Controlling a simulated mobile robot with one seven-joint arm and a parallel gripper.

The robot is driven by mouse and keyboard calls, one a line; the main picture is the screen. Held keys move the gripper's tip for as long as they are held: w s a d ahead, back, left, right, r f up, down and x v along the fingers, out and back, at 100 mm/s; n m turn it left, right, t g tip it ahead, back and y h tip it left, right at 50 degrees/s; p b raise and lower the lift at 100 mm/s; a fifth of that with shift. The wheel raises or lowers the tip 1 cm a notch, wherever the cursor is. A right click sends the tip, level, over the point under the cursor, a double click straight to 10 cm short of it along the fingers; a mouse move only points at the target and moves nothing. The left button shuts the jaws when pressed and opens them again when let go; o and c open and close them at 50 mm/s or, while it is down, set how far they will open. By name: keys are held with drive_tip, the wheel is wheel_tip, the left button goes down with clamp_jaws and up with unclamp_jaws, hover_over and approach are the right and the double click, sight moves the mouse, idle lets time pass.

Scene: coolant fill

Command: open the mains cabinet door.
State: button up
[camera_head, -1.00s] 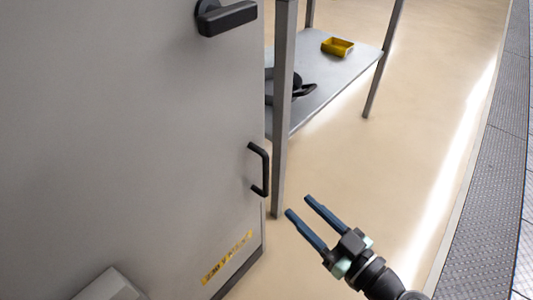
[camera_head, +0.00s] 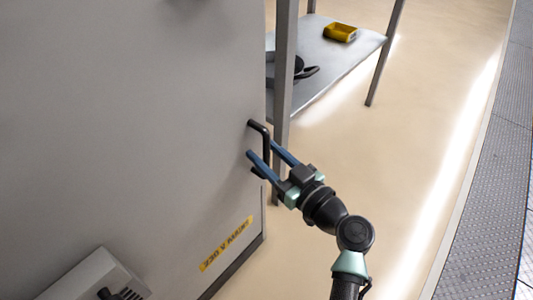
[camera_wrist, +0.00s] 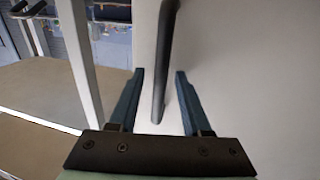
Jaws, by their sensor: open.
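The grey mains cabinet door (camera_head: 130,140) fills the left of the head view and looks shut. Its black bar handle (camera_head: 266,135) stands upright near the door's right edge. My gripper (camera_head: 259,148) is open at the handle, with one finger on each side of it in the picture. In the wrist view the handle (camera_wrist: 165,60) runs down between the two blue fingers of my gripper (camera_wrist: 160,76), apart from both. The handle's lower part is partly hidden by the fingers in the head view.
A grey shelf rack (camera_head: 325,65) with a yellow bin (camera_head: 340,33) and a dark object stands behind the cabinet's right edge. A grey box (camera_head: 92,278) juts out at lower left. The floor (camera_head: 430,110) to the right is clear.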

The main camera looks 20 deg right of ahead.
clamp_jaws()
idle(1.3)
